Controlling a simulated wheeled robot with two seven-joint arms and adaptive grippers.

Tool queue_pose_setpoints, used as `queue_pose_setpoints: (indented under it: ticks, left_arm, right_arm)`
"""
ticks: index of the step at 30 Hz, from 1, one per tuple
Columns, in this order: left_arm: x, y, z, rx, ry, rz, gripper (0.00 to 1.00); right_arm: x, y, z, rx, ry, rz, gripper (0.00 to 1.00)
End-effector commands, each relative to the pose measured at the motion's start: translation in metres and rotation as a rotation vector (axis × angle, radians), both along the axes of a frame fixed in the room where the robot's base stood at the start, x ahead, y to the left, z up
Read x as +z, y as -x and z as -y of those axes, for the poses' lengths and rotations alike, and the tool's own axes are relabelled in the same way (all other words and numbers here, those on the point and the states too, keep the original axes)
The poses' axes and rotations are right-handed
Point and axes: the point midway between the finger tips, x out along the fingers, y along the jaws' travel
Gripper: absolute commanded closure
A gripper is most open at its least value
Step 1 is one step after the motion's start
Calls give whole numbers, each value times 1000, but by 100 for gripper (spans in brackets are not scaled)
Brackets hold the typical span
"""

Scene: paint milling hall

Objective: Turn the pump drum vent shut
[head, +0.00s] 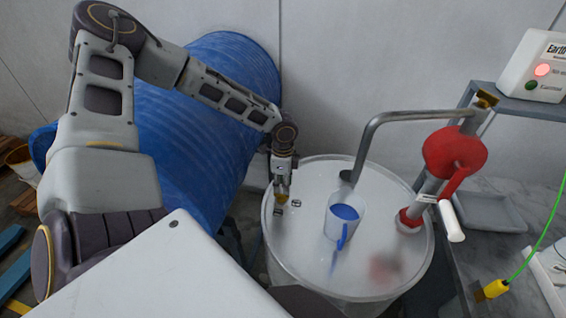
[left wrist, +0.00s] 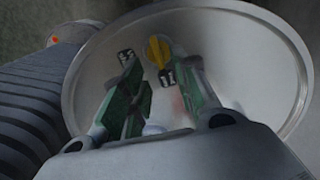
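The pump drum (head: 310,262) is a pale round drum with a shiny rim. On the left part of its lid is a small yellow vent handle (head: 281,199), which also shows in the left wrist view (left wrist: 157,50). Two small black-and-white marks (head: 296,203) lie beside it on the lid. My left gripper (head: 282,186) points down right at the vent. In the left wrist view its two green-and-dark fingers (left wrist: 150,72) stand apart, with the yellow handle just beyond their tips. I cannot tell whether they touch it. My right gripper is not in view.
A clear jug with blue contents (head: 342,218) stands on the lid under the steel spout (head: 400,117) of a red hand pump (head: 453,153). A blue drum (head: 215,130) lies behind my left arm. A bench with a grey tray (head: 490,212) is at right.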

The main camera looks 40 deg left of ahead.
Motion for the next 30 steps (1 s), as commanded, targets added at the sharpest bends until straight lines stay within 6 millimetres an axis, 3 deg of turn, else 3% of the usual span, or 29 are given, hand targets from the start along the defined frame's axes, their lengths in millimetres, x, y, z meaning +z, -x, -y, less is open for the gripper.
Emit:
queue_pose_setpoints:
  ticks: [15,30]
  left_arm:
    - [-39,0,0,0,-1,0,71]
    - [-46,0,0,0,0,0,71]
  right_arm:
    - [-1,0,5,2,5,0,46]
    - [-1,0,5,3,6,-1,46]
